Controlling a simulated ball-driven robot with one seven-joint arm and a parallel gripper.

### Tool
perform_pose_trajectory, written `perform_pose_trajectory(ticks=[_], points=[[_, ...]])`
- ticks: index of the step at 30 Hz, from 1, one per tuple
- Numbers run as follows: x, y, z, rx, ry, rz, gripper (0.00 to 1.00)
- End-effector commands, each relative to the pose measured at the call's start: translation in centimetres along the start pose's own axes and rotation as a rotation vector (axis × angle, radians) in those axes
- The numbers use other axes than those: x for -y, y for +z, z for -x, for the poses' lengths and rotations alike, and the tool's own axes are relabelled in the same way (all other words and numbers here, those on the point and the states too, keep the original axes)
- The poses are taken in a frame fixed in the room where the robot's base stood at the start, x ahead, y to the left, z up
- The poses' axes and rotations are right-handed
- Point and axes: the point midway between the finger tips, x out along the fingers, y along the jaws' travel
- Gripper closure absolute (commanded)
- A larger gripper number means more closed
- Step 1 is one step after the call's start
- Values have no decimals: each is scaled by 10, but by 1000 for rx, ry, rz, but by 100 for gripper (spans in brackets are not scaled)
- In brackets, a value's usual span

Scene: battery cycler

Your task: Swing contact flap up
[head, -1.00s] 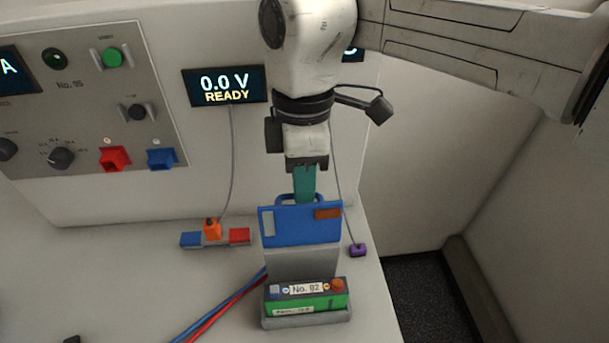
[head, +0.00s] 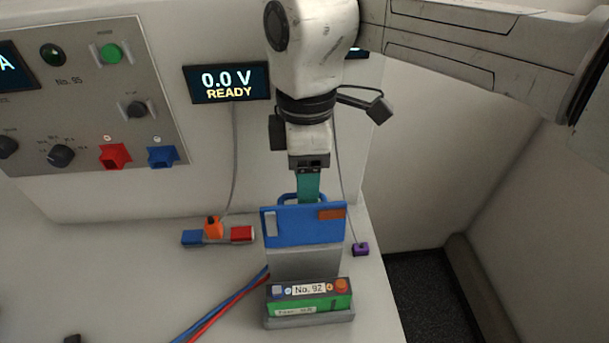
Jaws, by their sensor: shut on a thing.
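The blue contact flap (head: 303,229) stands raised and tilted back above the grey battery holder (head: 306,264). A silver contact and a copper contact show on its front face. A blue loop handle shows at its top edge. My gripper (head: 308,186) points down at that top edge, its teal fingers shut on the flap's handle, partly hiding it. The green battery No. 92 (head: 313,304) sits in the holder in front of the flap, its top terminals uncovered.
A display (head: 228,83) reads 0.0 V READY. An orange plug (head: 213,227) sits on a small block with blue and red ends. A purple connector (head: 361,249) lies at right near the bench edge. Red and blue cables (head: 225,307) run to the holder's left.

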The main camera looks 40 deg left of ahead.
Motion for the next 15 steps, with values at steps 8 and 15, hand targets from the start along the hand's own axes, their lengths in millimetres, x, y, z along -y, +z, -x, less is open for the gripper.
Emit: perform_pose_trajectory(ticks=[8,15], points=[[-4,8,5,11,15,-11,64],[-4,6,44,10,18,-11,64]])
